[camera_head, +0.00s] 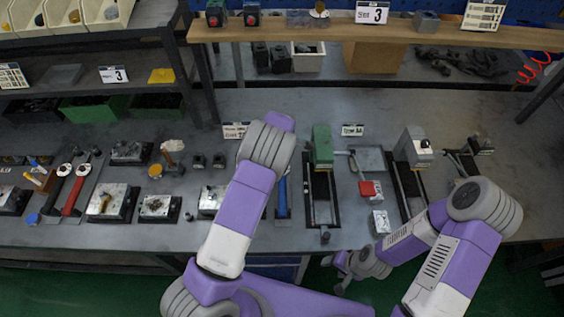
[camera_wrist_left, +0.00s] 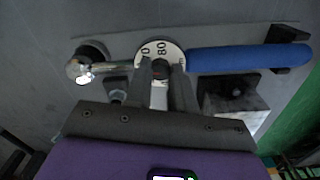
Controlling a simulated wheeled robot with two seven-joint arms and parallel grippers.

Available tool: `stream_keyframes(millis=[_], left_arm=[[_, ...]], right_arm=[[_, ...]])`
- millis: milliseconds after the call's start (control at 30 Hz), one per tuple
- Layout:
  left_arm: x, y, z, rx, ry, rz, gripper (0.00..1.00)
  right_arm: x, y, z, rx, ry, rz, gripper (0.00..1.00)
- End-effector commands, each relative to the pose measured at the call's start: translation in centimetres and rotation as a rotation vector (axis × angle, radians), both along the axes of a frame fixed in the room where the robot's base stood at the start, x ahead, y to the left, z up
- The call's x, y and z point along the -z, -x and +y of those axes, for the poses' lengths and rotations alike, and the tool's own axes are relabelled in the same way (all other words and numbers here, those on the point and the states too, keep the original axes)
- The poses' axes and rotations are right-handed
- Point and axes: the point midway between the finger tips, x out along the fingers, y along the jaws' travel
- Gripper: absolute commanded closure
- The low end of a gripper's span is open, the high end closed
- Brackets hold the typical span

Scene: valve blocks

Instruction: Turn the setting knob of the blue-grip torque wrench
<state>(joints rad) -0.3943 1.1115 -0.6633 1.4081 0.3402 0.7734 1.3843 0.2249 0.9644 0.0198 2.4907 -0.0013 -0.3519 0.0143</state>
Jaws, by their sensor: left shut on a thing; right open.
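The torque wrench's blue grip (camera_wrist_left: 248,57) lies to the right in the left wrist view, with its metal ratchet head (camera_wrist_left: 85,70) at the left. Between them is the round white setting knob (camera_wrist_left: 160,50) with black numbers, "80" among them. My left gripper (camera_wrist_left: 162,78) is shut on the knob, a finger at each side. In the head view the blue grip (camera_head: 283,197) shows beside my left arm, which hides the knob and left gripper. My right gripper (camera_head: 335,273) is open and empty, off the bench's front edge.
Right of the wrench stands a dark rail fixture with a green block (camera_head: 321,147).

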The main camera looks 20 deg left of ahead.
Motion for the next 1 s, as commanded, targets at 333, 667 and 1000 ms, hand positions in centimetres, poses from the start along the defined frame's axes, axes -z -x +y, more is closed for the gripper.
stream_keyframes(millis=[333,667,1000], left_arm=[[0.07,0.07,-0.08,-0.091,0.001,0.002,1.00],[0.10,0.07,-0.10,-0.097,0.001,0.002,1.00],[0.08,0.07,-0.07,-0.096,0.001,0.003,0.50]], right_arm=[[-0.19,0.00,0.00,0.000,0.000,0.000,0.39],[-0.19,0.00,0.00,0.000,0.000,0.000,0.39],[-0.19,0.00,0.00,0.000,0.000,0.000,0.39]])
